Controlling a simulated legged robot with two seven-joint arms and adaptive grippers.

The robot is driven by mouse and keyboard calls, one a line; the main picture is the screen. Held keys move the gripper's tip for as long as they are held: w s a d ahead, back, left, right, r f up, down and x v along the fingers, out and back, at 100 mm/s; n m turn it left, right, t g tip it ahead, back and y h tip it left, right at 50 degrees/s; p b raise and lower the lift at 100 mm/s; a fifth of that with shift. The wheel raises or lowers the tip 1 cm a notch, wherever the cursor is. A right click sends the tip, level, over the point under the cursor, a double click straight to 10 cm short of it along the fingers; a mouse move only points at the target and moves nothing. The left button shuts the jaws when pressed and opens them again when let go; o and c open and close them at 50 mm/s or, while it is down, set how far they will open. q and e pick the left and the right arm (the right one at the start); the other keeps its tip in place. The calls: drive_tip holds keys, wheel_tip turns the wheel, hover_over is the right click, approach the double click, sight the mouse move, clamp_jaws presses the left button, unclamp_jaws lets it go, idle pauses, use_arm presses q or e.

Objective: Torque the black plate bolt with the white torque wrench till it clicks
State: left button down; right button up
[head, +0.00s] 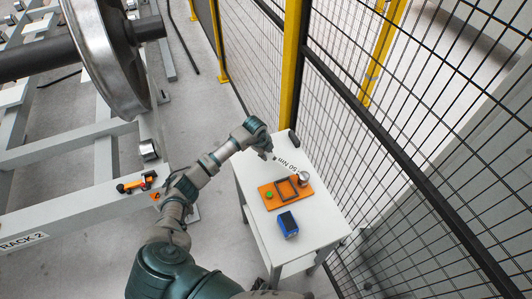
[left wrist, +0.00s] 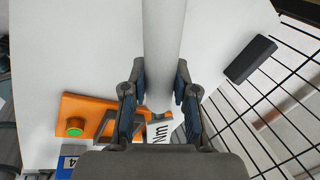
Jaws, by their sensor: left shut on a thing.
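My left gripper (head: 269,154) is over the far part of the white table. In the left wrist view its two fingers (left wrist: 157,98) are closed on the sides of a long white bar, the white torque wrench (left wrist: 162,40). A white surface with "Nm" lettering (left wrist: 162,132) shows below the fingers; "50 Nm" (head: 287,164) reads beside the gripper in the head view. I cannot pick out the black plate bolt. My right gripper is in neither view.
Mesh fencing (head: 385,130) stands close on the right. A large wheel (head: 105,55) is upper left.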

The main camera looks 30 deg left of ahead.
use_arm(q)
drive_tip(key=shift+w+d+f+m+b, duration=0.15)
drive_tip(key=shift+w+m+b, duration=0.2)
drive_tip(key=shift+w+b, duration=0.25)
drive_tip(key=shift+w+d+r+m+b, duration=0.1)
drive_tip(key=shift+w+m+b, duration=0.25)
drive_tip(key=shift+w+b, duration=0.15)
drive_tip(key=shift+w, duration=0.3)
